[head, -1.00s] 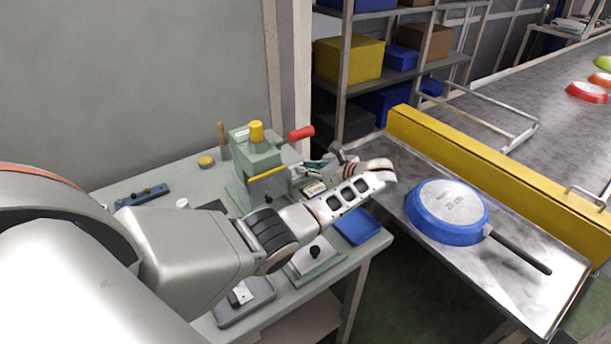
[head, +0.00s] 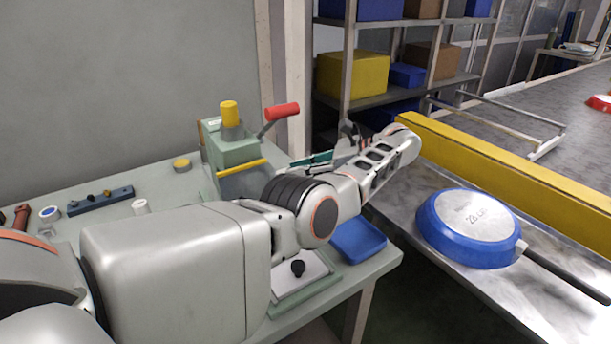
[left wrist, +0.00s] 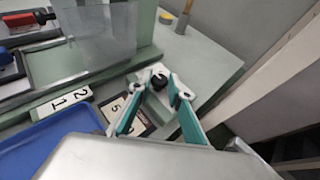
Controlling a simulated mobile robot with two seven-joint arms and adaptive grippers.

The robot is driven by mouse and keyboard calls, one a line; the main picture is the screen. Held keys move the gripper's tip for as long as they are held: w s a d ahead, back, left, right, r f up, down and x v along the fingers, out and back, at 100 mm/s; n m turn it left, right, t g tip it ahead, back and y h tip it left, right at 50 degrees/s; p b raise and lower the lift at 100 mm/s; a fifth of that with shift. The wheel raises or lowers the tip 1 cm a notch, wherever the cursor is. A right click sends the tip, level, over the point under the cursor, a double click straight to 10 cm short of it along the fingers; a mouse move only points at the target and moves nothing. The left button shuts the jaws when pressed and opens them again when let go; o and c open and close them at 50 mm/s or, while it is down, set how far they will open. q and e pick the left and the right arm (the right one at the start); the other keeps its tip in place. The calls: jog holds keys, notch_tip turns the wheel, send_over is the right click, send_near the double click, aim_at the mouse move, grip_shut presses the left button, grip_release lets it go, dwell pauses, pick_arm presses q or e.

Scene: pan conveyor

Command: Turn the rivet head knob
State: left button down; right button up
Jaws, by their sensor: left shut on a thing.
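The rivet head knob (left wrist: 158,80) is a small black knob on a pale plate beside a numbered card, seen in the left wrist view. My left gripper (left wrist: 159,83) has teal-and-white fingers on either side of the knob and is shut on it. In the head view my left gripper (head: 308,160) is at the right side of the green press (head: 232,150), and my wrist hides the knob there. How far the knob is turned cannot be told. My right gripper is not in view.
A red-handled lever (head: 282,111) rises just behind my left gripper. A blue pan (head: 468,228) rests upside down on the metal table at the right.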

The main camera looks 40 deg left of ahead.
pick_arm(q)
jog(key=shift+f+g+b, duration=0.1)
jog(key=shift+g+b, duration=0.2)
jog(key=shift+b, duration=0.05)
dwell(0.3)
jog(key=c, duration=1.9)
grip_release()
jog(key=shift+a, duration=0.1)
notch_tip(320, 180, up, 10)
